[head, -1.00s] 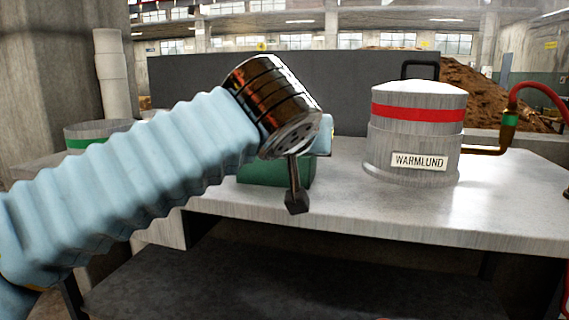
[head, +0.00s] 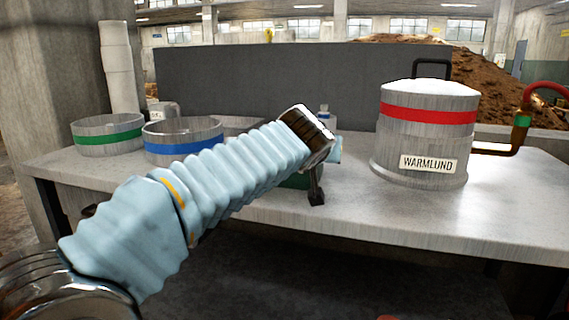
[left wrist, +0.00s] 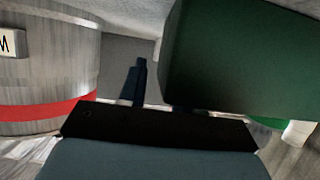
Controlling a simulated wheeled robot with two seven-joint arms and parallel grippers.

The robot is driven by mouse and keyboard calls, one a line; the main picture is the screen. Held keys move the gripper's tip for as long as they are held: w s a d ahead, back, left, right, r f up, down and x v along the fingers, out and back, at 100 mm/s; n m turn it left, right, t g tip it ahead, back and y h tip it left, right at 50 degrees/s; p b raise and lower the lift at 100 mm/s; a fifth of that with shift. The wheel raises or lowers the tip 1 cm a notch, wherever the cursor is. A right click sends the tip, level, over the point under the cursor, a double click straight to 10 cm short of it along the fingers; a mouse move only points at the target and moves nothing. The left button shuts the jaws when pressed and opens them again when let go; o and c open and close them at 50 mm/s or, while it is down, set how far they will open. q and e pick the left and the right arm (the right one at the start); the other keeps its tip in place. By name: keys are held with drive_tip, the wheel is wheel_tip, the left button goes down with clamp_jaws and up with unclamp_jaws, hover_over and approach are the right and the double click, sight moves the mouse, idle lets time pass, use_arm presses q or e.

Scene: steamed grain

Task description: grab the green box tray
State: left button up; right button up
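The green box tray (head: 296,182) sits on the table near its front edge, mostly hidden behind my left arm in the head view. In the left wrist view the box (left wrist: 235,60) is large at the upper right. My left gripper (head: 316,192) is at the box's right front in the head view. In the left wrist view one dark finger (left wrist: 136,82) stands left of the box, with a gap between them. The other finger is mostly hidden by the box, but its base appears set apart, so the gripper looks open. My right gripper is not in view.
A metal cooker labelled WARMLUND (head: 428,140), with a red band, stands right of the gripper; it also shows in the left wrist view (left wrist: 50,70). Green-banded (head: 107,137) and blue-banded (head: 183,150) round containers stand at left. The table's (head: 345,215) right front is clear.

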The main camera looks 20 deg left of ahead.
use_arm(q)
drive_tip(key=shift+w+f, duration=0.1)
drive_tip(key=shift+w, duration=0.1)
clamp_jaws()
idle(0.4)
